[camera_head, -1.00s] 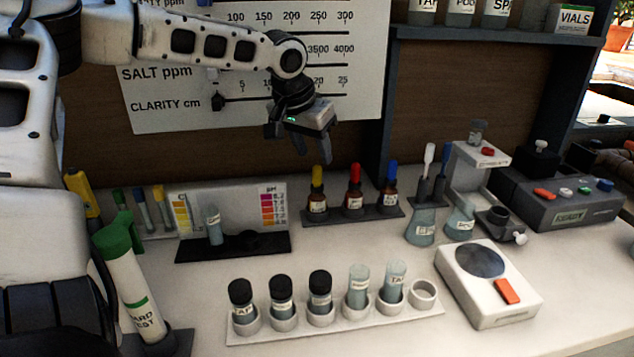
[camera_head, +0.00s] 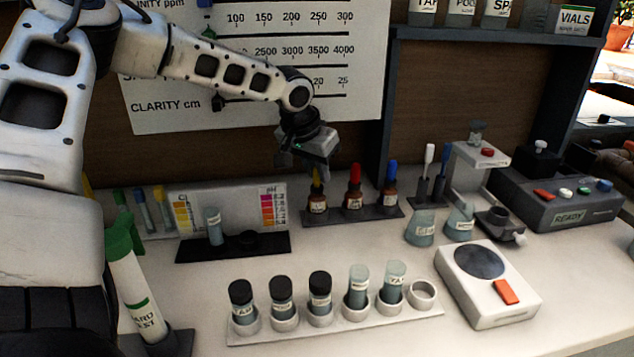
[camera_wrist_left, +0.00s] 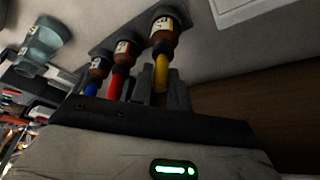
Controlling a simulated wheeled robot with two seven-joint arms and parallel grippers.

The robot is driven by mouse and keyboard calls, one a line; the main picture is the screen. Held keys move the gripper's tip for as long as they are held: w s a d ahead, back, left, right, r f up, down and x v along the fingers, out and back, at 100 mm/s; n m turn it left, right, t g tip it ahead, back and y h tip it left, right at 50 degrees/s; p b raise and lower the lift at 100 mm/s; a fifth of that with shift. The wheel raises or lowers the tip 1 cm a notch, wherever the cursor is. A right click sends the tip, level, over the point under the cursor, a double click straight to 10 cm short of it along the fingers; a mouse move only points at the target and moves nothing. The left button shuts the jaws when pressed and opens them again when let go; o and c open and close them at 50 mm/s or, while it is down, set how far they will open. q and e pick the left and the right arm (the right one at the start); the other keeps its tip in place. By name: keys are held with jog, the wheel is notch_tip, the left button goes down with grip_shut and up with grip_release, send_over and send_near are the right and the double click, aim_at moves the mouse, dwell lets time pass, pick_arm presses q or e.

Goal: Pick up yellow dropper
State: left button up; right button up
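The yellow dropper (camera_head: 317,180) has a yellow bulb on a brown labelled bottle and stands upright at the left end of a dark rack (camera_head: 353,213). My left gripper (camera_head: 306,168) is directly above it, fingers pointing down, and partly hides the bulb's top. In the left wrist view the yellow bulb (camera_wrist_left: 161,72) lies between the two fingers (camera_wrist_left: 158,88), which look open around it with little spare room. Whether either finger touches the bulb cannot be told. The bottle still sits in the rack. My right gripper is not in view.
A red dropper (camera_head: 354,180) and a blue dropper (camera_head: 391,180) stand to the right in the same rack. A colour comparator (camera_head: 225,207) is to the left. A white vial rack (camera_head: 335,325) is in front. The wall chart (camera_head: 250,60) is behind.

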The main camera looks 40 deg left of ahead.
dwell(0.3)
